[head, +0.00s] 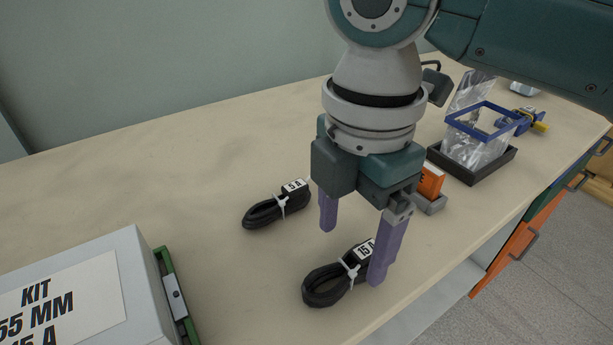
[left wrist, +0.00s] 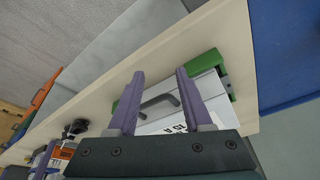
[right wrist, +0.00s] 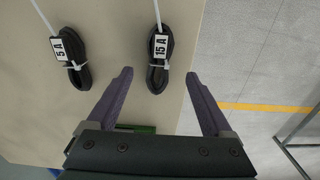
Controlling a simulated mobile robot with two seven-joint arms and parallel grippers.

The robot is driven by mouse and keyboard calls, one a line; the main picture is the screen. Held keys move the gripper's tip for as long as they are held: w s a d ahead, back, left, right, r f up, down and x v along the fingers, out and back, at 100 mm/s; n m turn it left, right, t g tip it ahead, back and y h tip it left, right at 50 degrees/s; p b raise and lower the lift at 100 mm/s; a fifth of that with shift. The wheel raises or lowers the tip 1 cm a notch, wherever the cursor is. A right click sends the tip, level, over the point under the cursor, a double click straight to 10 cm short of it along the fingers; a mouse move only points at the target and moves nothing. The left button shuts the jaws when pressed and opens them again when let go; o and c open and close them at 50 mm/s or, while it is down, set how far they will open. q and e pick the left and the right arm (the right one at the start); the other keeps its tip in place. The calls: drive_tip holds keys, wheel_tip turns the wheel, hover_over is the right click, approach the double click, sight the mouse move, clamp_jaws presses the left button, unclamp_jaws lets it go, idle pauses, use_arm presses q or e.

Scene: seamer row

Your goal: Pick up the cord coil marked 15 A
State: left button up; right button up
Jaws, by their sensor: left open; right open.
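The black cord coil marked 15 A (head: 326,289) lies on the bench near its front edge, with a white tie and a white label. It also shows in the right wrist view (right wrist: 158,78), ahead of the fingers and between their lines. A second black coil marked 5 A (head: 265,213) lies farther back on the bench. My right gripper (head: 351,252) is open and empty, above the bench at the 15 A coil, one finger in front of the coil's label end in the head view. My left gripper (left wrist: 158,88) is open above a grey case with a handle (left wrist: 160,104).
A kit case (head: 110,265) with a printed label stands at the front left in a green-edged tray (head: 178,300). Right of my right gripper are an orange box (head: 431,181) and a black tray (head: 487,171) with a clear bag and blue frame. Bare bench lies behind the coils.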

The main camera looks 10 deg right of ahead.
sight(347, 264)
wheel_tip(347, 264, down, 5)
drive_tip(key=shift+w+r+b, duration=0.1)
drive_tip(key=shift+b, duration=0.25)
drive_tip(key=shift+c, duration=0.2)
drive_tip(key=shift+r, duration=0.1)
clamp_jaws()
